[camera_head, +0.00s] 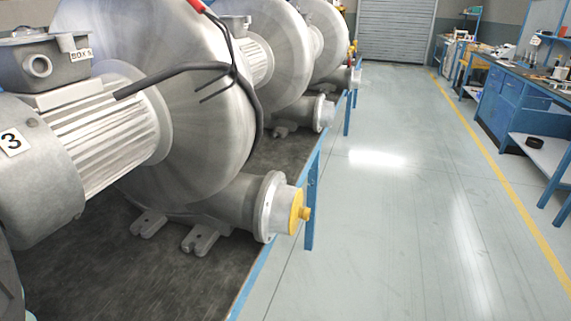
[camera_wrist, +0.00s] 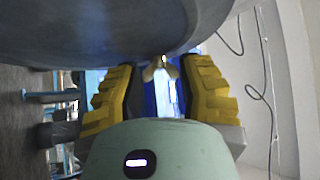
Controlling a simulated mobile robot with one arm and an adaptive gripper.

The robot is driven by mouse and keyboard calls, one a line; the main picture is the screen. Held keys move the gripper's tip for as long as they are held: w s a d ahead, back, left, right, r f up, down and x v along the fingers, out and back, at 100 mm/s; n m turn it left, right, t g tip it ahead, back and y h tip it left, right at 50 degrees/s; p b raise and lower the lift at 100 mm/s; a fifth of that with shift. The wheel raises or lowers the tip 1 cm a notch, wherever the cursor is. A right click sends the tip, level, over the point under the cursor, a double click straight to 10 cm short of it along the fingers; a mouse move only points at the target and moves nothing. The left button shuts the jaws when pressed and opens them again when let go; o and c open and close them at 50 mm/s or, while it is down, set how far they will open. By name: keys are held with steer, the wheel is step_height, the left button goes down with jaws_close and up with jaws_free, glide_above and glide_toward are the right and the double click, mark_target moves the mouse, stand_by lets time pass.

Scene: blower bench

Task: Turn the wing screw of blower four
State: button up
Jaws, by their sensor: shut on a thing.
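In the wrist view, my gripper (camera_wrist: 161,73) has its two yellow padded fingers on either side of a small brass-coloured wing screw (camera_wrist: 157,65) and is shut on it. The screw sits under the curved grey metal body (camera_wrist: 110,30) of a blower. No number shows on that body, so I cannot tell from this view which blower it is. In the head view, the nearest blower (camera_head: 205,110) carries a "3" plate (camera_head: 12,141) on its motor. My gripper does not show there.
Blower three's outlet has a yellow cap (camera_head: 297,212) near the bench's blue edge (camera_head: 250,285). More blowers (camera_head: 275,45) stand behind it. A clear grey floor aisle (camera_head: 400,200) runs right of the bench. Blue workbenches (camera_head: 505,105) line the far right. A dark cable crosses blower three.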

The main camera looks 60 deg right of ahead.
steer(key=shift+a+f+n+g+y+b, duration=0.1)
steer(key=shift+n+g+y+b, duration=0.25)
steer(key=shift+n+b, duration=0.3)
steer(key=o, duration=1.2)
